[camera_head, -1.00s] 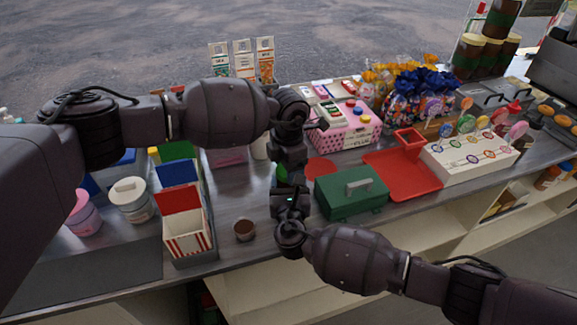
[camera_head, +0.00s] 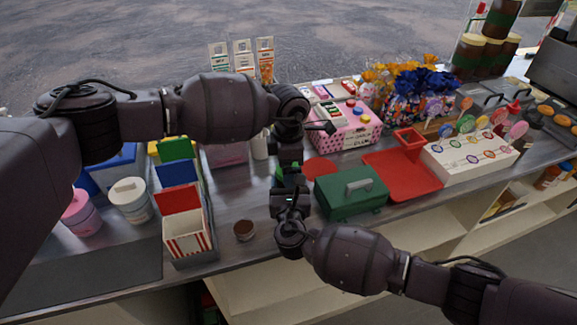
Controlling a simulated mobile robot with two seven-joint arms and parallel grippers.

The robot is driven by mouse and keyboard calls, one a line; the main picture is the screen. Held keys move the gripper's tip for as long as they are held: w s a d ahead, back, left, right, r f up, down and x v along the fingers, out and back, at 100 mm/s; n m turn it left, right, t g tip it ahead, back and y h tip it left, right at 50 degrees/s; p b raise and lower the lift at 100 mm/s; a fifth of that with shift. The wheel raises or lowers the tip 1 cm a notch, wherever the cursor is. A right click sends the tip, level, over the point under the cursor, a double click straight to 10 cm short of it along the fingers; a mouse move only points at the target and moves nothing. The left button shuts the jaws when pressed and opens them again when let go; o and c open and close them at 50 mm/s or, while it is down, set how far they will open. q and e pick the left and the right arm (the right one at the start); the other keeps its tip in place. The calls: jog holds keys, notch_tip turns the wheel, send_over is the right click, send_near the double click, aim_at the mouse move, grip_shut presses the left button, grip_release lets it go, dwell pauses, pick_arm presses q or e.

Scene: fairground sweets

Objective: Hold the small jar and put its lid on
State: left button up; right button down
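My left gripper (camera_head: 287,168) points down over the counter, straight above my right gripper (camera_head: 291,187). The two nearly meet, and their fingers are dark and overlap. Bits of green (camera_head: 280,174) show between them; I cannot tell whether this is the small jar, its lid or something behind. Neither gripper's opening shows clearly. A small round brown cup-like thing (camera_head: 244,230) stands on the counter left of my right gripper, clear of both; I cannot tell whether it belongs to the jar.
A green box with a handle (camera_head: 350,192) stands close right of my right gripper. A red tray (camera_head: 403,178) and a lollipop stand (camera_head: 470,155) lie beyond. A striped box (camera_head: 187,235), a white tub (camera_head: 130,202) and a pink tub (camera_head: 82,215) stand at the left.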

pick_arm(q)
notch_tip(320, 180, up, 11)
dwell(0.4)
jog(key=shift+r, duration=0.1)
pick_arm(e)
jog(key=shift+c, duration=0.7)
grip_release()
jog(key=shift+s, duration=0.1)
pick_arm(q)
jog(key=shift+r+p, duration=0.35)
jog(key=shift+r, duration=0.2)
pick_arm(e)
jog(key=s, duration=1)
jog(key=shift+s+d, duration=0.3)
